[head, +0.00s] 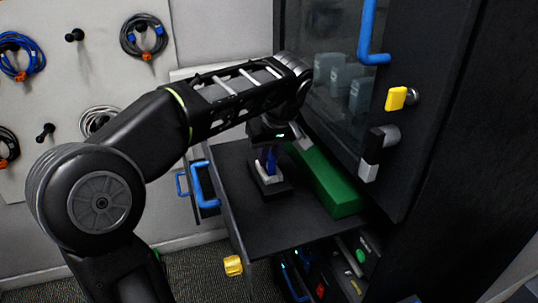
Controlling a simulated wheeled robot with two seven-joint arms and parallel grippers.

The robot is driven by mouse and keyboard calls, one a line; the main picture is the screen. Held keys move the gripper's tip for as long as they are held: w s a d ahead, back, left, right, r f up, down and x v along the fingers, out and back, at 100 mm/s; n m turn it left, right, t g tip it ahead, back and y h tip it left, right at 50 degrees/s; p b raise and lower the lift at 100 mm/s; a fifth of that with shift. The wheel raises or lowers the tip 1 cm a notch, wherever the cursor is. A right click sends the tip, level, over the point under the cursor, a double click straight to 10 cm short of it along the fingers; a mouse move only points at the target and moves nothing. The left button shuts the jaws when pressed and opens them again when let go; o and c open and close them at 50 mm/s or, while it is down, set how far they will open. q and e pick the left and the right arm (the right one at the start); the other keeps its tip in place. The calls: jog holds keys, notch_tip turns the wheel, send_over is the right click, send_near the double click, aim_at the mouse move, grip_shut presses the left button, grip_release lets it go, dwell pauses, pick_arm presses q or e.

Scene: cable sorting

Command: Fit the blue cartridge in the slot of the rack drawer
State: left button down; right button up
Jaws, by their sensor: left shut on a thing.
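The rack drawer (240,215) is pulled out, a dark flat tray with a blue handle on its left side. A small dark block (270,190) stands on it, with pale parts at its top; this looks like the slot. The blue cartridge (267,161) is upright, directly above or at this block. My left gripper (268,150) reaches down over the drawer and is shut on the cartridge. The gripper partly hides the cartridge's top. I cannot tell whether the lower end is inside the slot. My right gripper is not in view.
A long green box (328,182) lies on the drawer just right of the block. The rack's glass door (340,75) with a blue handle (367,35) rises at right. Coiled cables (144,37) hang on the wall panel. Equipment sits below the drawer. The drawer's front is clear.

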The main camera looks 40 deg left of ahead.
pick_arm(q)
jog(key=c, duration=1.3)
grip_release()
jog(key=shift+o, duration=0.2)
jog(key=o, duration=0.4)
jog(key=shift+o, duration=0.2)
jog(key=shift+r, duration=0.1)
jog(key=shift+r+p, duration=2.65)
jog(key=shift+r, duration=0.75)
